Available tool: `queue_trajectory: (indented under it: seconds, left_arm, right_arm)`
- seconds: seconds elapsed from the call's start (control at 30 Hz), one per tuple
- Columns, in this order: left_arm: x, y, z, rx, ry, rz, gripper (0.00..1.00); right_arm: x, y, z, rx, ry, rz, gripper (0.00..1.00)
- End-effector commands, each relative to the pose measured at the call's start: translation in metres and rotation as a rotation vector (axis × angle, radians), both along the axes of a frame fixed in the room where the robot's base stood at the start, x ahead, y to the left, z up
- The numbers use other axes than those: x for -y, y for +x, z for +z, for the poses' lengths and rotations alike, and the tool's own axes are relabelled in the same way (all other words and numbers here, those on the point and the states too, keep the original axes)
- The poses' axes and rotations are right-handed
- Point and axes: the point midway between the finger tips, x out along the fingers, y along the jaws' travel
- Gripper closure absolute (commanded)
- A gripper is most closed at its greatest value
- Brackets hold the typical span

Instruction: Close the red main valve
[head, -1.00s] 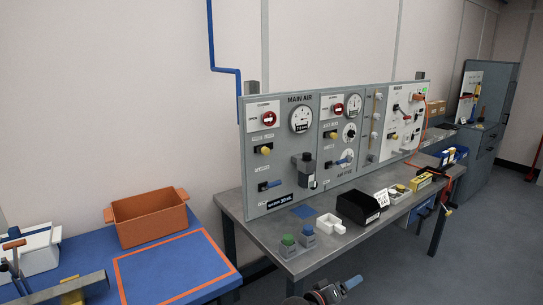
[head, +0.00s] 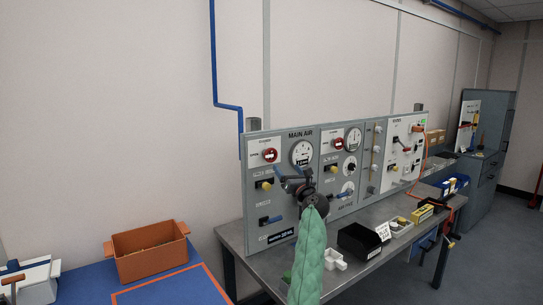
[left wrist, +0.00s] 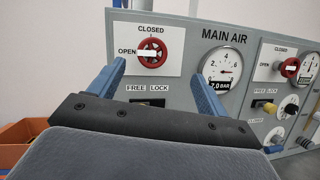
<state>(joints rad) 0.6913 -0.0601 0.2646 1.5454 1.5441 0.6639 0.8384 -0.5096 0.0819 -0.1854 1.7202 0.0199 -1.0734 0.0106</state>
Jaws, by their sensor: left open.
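The red main valve (head: 269,155) is a round red handwheel on the MAIN AIR panel's upper left. In the left wrist view the valve (left wrist: 153,48) has a white bar lying level, its left end towards the word OPEN; CLOSED is printed above the wheel. My left gripper (head: 294,172) is in front of the panel, to the right of and slightly below the valve in the head view. Its two blue fingers are apart and empty. In the left wrist view the valve appears between and beyond the fingertips (left wrist: 156,66), apart from them. My right gripper is not in view.
A gauge (left wrist: 222,68) sits right of the valve, and a yellow knob (head: 266,185) below it. A second red valve (head: 338,146) is further right. The grey bench (head: 233,237) below holds a black bin (head: 358,240). An orange tub (head: 150,255) stands on the blue table at left.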

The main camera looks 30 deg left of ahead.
Motion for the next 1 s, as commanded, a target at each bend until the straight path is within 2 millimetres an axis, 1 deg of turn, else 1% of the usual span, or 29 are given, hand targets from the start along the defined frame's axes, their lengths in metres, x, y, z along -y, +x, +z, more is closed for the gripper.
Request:
queue_trajectory:
  seconds: [0.03, 0.1, 0.2, 0.33, 0.47, 0.57, 1.0]
  left_arm:
    - [-0.01, 0.006, 0.011, 0.036, -0.088, 0.018, 0.23]
    - [-0.021, 0.012, 0.017, 0.075, -0.202, 0.042, 0.23]
    - [-0.03, 0.018, 0.021, 0.117, -0.331, 0.068, 0.23]
    - [-0.036, 0.023, 0.023, 0.146, -0.433, 0.089, 0.23]
    - [-0.04, 0.026, 0.024, 0.157, -0.47, 0.096, 0.23]
    - [-0.046, 0.028, 0.025, 0.157, -0.472, 0.098, 0.23]
    - [-0.092, 0.047, 0.026, 0.154, -0.468, 0.098, 0.23]
  right_arm:
    - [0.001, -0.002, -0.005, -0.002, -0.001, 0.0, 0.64]
    - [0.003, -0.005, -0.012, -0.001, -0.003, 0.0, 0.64]
    - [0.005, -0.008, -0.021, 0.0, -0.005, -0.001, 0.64]
    - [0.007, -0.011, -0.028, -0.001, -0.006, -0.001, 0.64]
    - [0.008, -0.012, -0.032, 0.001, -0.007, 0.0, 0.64]
    - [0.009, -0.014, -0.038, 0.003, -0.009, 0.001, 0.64]
    - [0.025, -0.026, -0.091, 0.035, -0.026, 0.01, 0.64]
